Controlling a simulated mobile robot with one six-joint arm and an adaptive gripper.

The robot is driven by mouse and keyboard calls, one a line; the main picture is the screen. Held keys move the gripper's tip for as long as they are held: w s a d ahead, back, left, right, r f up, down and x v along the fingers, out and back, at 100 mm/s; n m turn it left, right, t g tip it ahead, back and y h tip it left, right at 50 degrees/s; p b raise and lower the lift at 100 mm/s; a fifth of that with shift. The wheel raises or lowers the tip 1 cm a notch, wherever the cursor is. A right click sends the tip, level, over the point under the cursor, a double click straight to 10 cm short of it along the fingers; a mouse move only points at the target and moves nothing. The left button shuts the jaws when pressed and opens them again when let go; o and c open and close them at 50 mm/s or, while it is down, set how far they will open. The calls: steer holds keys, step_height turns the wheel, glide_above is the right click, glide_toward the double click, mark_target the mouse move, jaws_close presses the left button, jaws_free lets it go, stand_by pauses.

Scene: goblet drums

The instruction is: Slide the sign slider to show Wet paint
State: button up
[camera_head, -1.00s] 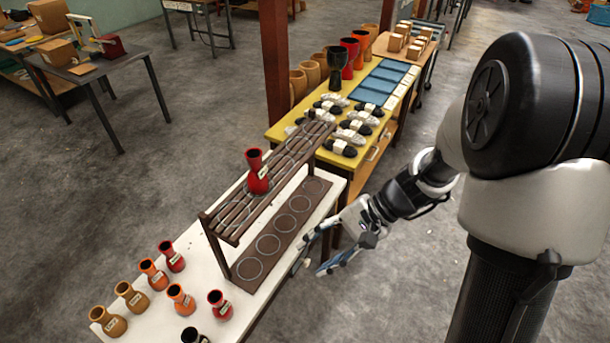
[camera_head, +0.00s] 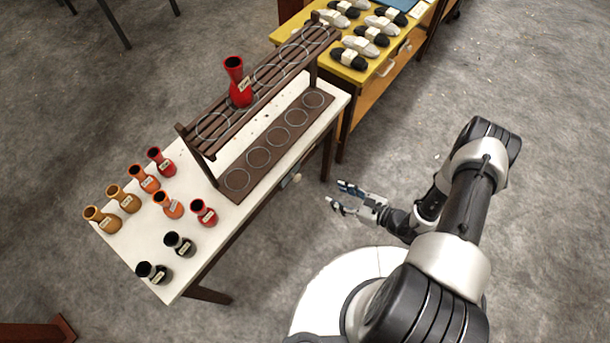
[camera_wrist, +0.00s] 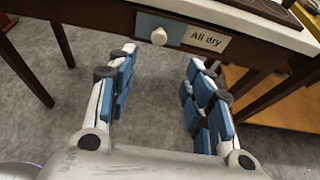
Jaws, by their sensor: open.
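The sign slider (camera_wrist: 160,27) is set in the front edge of the white table, with a round pale knob (camera_wrist: 160,36) on its blue-grey plate. To the right of the plate, a cream sign reads "All dry" (camera_wrist: 205,39); no "Wet paint" text shows. In the head view the knob (camera_head: 297,178) is a small pale spot on the table's front. My gripper (camera_head: 337,194) is open and empty, a short way in front of the table edge. In the wrist view the open gripper (camera_wrist: 160,62) has the knob ahead, between its finger directions, apart from them.
The white table (camera_head: 150,222) carries several small goblet drums at its near end. A dark slatted rack (camera_head: 232,120) holds one red drum (camera_head: 238,85). A yellow table (camera_head: 295,32) stands beyond. Floor in front of the white table is clear around my gripper.

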mark_target(299, 178)
steer(key=b+x, duration=0.3)
steer(key=x, duration=1.4)
steer(key=shift+a+f+b, duration=0.15)
steer(key=shift+f+b, duration=0.05)
steer(key=shift+b, duration=0.1)
steer(key=shift+c, duration=0.4)
jaws_close()
